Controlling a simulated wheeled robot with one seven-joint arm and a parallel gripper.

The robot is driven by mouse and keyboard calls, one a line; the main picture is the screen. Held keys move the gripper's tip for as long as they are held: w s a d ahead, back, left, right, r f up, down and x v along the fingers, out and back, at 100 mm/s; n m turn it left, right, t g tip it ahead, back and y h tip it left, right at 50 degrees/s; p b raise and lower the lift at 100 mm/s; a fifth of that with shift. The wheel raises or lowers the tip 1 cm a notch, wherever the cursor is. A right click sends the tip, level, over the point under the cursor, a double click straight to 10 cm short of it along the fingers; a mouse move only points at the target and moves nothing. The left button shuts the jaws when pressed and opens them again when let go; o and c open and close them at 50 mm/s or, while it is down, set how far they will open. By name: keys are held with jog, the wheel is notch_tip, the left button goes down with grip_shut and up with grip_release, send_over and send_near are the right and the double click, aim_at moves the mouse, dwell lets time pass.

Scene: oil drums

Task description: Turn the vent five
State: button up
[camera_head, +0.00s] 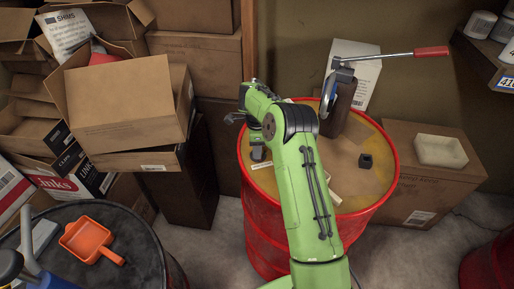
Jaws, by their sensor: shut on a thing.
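The red drum (385,185) has a red rim and a yellowish top. My green arm reaches over it from the front, and its wrist bends to the left near the drum's back left rim. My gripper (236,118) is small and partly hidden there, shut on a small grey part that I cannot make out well. No vent can be clearly told apart. A small dark grey piece (258,152) lies on the drum top just below the wrist. A small black block (366,160) stands at the right of the top. The arm hides the middle.
A brown block (341,108) with a red-handled lever tool (395,54) stands at the drum's back. Stacked cardboard boxes (125,105) crowd the left. A dark drum (145,240) with an orange scoop (88,241) is front left. A carton (420,195) bearing a white tray (440,137) is right.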

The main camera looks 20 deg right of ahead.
jog(key=shift+r, duration=0.1)
jog(key=o, duration=1)
jog(key=shift+o, duration=0.2)
notch_tip(320, 180, up, 16)
jog(key=p, duration=0.4)
jog(key=shift+f, duration=0.2)
